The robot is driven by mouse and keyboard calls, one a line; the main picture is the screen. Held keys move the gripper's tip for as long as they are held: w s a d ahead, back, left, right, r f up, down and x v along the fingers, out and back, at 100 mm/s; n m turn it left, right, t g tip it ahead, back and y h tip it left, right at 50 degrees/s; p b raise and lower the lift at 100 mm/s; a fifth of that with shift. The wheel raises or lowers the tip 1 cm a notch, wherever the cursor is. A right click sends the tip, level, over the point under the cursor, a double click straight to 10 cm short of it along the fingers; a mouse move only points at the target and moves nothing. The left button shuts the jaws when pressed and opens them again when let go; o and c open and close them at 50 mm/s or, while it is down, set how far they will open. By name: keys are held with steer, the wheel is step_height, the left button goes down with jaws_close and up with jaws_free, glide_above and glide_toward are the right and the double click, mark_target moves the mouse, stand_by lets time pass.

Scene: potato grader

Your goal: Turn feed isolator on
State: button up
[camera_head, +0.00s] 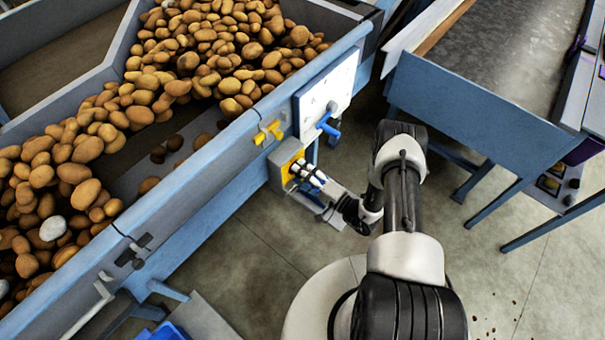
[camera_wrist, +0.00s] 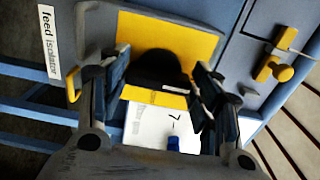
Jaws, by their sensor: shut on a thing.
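The feed isolator is a grey box with a yellow plate (camera_head: 289,163) on the side of the blue grader. In the wrist view, its yellow plate (camera_wrist: 195,35) carries a dark rounded knob (camera_wrist: 157,68), and a white label (camera_wrist: 47,42) beside it reads "feed isolator". My gripper (camera_head: 301,172) reaches the plate from the right in the head view. In the wrist view, my gripper (camera_wrist: 162,82) has one finger on each side of the knob and is shut on it. The fingers hide part of the box, and the knob's switch position cannot be read.
A yellow handle (camera_head: 268,132) and a white panel (camera_head: 326,95) with a blue lever (camera_head: 329,126) are close above the isolator. The hopper holds many potatoes (camera_head: 215,60). A blue-framed conveyor (camera_head: 485,105) stands at the right. Open floor (camera_head: 490,260) lies at lower right.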

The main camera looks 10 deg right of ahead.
stand_by(0.3)
steer(key=o, duration=1.1)
steer(key=shift+c, duration=0.2)
steer(key=v, duration=1.2)
